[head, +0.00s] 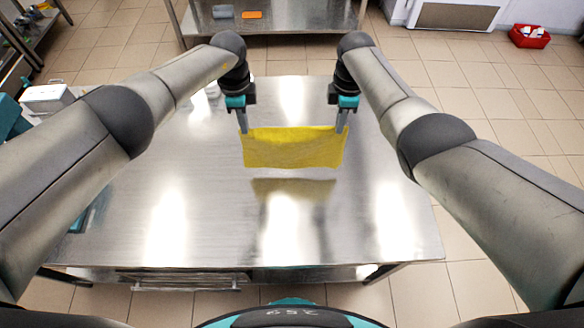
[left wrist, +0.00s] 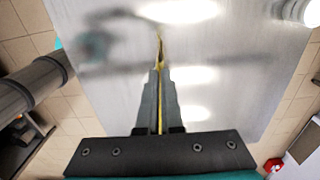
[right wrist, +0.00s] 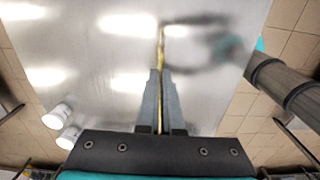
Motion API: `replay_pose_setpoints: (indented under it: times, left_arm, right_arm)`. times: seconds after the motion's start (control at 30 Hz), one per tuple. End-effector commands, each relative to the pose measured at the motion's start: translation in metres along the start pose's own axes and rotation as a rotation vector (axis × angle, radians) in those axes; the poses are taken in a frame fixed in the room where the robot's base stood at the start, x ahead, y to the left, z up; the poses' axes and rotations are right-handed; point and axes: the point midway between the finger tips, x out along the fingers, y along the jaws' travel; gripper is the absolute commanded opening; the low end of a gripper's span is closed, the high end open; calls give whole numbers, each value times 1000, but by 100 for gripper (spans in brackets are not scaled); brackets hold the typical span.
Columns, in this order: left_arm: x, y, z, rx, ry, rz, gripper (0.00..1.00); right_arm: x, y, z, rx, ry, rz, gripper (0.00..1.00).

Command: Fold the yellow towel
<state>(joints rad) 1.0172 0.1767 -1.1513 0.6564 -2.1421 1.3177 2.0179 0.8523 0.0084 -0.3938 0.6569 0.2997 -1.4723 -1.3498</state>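The yellow towel (head: 294,149) hangs between my two grippers above the steel table (head: 150,225). Its reflection shows on the tabletop below it, apart from its lower edge. My left gripper (head: 244,130) is shut on the towel's upper left corner. My right gripper (head: 341,129) is shut on its upper right corner. In the left wrist view the towel (left wrist: 160,52) is a thin yellow edge between the closed fingers. The right wrist view shows the same thin edge of the towel (right wrist: 161,45). I cannot tell how many layers hang there.
The tabletop in front of the towel is clear. White containers stand at its left side, and two white cups (right wrist: 57,117) show in the right wrist view. Another steel table (head: 290,22) stands behind, with an orange item (head: 252,15). A red box (head: 529,37) is on the floor far right.

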Motion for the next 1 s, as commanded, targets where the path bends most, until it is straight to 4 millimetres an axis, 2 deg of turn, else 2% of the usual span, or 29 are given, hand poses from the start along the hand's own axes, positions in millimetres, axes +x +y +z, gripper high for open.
replay_pose_setpoints:
  times: [0.23,0.7,1.0]
  left_arm:
    - [-8,0,0,-1,0,0,0]
    - [-7,0,0,0,0,-1,0]
    - [-2,-8,0,1,1,-22,0]
  right_arm:
    - [-8,0,0,0,0,0,0]
    - [-7,0,0,0,0,1,0]
    - [-1,8,0,0,0,22,0]
